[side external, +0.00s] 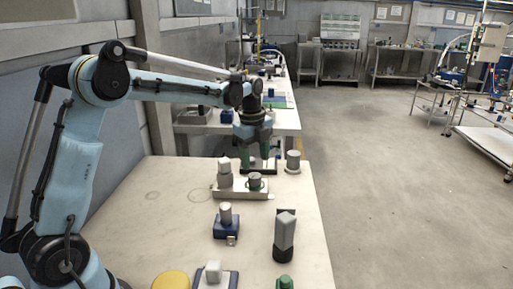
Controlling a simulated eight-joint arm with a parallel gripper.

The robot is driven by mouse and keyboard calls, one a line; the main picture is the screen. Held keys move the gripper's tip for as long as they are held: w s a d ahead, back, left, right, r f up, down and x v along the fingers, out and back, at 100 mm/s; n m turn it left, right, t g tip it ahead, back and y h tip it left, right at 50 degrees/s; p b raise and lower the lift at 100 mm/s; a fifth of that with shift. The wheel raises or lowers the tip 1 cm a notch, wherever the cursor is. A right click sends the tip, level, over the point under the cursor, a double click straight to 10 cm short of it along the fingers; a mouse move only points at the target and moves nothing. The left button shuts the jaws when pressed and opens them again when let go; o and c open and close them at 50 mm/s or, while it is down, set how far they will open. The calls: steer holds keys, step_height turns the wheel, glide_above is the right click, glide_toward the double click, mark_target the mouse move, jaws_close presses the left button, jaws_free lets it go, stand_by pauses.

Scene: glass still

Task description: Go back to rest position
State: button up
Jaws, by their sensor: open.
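My gripper (258,164) points down over the far right part of the near table (130,205). Its fingers are apart, with green on them. It is just behind a light metal tray (240,193) that carries a grey block-like part (225,172) and a short dark cylinder with a green ring (255,181). A dark piece lies around the fingertips, and I cannot tell whether they touch it. I see nothing held between the fingers. My arm reaches out from the left.
A grey cylinder (293,161) stands right of my gripper. Nearer are a blue-based fixture (226,222), a tall grey block (285,232), a yellow round thing (171,280) and a small green part (285,282). The table's left middle is clear. Another bench (287,122) stands behind.

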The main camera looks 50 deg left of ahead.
steer(key=s+d+r+n+t, duration=0.3)
steer(key=s+d+r+n, duration=0.25)
steer(key=s+n, duration=0.35)
steer(key=s+d+f+n+t, duration=0.3)
steer(key=s+d+n, duration=0.2)
steer(key=s+n, duration=0.4)
steer(key=shift+s+f+n, duration=0.2)
steer(key=shift+s+n, duration=0.1)
